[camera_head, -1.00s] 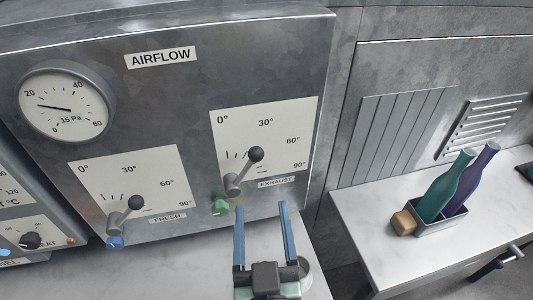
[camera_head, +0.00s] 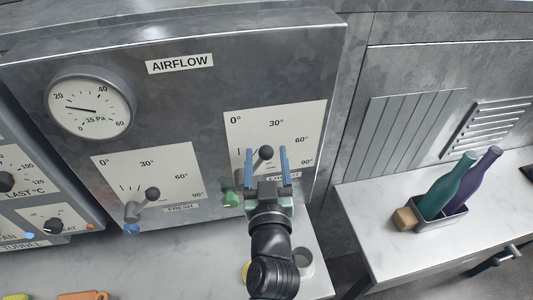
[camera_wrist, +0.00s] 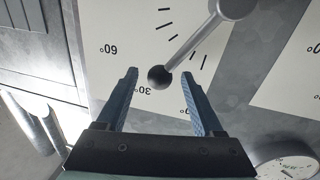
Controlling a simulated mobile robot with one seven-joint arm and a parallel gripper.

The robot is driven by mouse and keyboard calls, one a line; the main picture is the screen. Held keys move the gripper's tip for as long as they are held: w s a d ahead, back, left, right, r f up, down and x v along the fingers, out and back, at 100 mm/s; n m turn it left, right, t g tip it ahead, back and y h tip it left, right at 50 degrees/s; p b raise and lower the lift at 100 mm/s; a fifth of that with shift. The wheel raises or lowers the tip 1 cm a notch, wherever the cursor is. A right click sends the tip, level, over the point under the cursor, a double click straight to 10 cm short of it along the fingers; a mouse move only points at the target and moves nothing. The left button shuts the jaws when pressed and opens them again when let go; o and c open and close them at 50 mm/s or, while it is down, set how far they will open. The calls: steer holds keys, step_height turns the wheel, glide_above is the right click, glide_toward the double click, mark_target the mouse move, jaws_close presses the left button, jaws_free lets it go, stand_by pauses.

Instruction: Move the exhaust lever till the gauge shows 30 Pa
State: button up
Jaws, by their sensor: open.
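The exhaust lever (camera_head: 265,153) has a dark ball knob and stands in front of its white angle plate, marked 0° to 90°. My gripper (camera_head: 267,154) is open in front of that plate, with its two blue fingers on either side of the knob in the picture. In the wrist view the knob (camera_wrist: 159,77) shows between the fingertips (camera_wrist: 158,76); whether the fingers reach its depth I cannot tell. The pressure gauge (camera_head: 90,106) on the AIRFLOW panel reads 15 Pa in green digits.
The fresh lever (camera_head: 151,194) stands to the left on its own plate. A green knob (camera_head: 230,197) sits beside the exhaust lever's base.

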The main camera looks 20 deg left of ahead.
steer(key=shift+w, duration=0.1)
jaws_close()
stand_by(0.3)
stand_by(1.1)
